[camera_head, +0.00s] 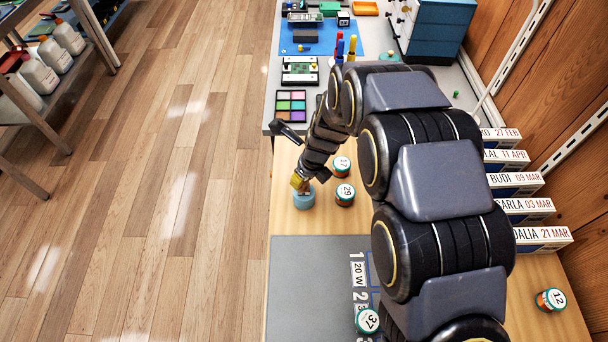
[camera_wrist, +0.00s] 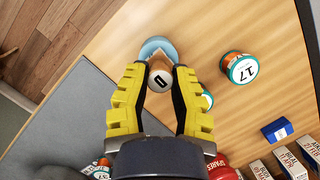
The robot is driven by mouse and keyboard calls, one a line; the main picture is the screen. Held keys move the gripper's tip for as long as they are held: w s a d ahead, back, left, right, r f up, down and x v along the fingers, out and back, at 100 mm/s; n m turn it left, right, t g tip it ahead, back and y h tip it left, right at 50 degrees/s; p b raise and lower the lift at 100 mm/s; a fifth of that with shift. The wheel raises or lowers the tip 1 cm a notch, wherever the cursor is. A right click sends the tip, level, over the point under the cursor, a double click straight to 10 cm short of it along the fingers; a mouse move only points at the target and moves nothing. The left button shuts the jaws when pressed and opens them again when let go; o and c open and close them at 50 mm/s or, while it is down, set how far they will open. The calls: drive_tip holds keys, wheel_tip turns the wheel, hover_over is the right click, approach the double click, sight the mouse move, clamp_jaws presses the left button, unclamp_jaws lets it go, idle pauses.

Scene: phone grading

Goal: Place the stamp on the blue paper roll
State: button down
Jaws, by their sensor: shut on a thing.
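The blue paper roll (camera_head: 304,201) stands on the wooden table near its left edge in the head view. It also shows in the wrist view (camera_wrist: 157,45), just beyond my fingertips. My gripper (camera_head: 299,183), with yellow fingers, is directly over the roll. In the wrist view my gripper (camera_wrist: 161,70) is shut on the stamp (camera_wrist: 160,80), which shows a round whitish end with a dark mark between the fingers. The stamp's lower end is hidden, and I cannot tell whether it touches the roll.
Numbered jars 17 (camera_head: 341,166) and 29 (camera_head: 345,194) stand close to the right of the roll. A grey mat (camera_head: 310,290) lies in front. Labelled boxes (camera_head: 525,209) line the right side. A colour palette (camera_head: 291,106) lies behind.

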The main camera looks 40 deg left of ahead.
drive_tip(key=shift+f, duration=0.2)
drive_tip(key=c, duration=1)
unclamp_jaws()
drive_tip(key=shift+c, duration=0.2)
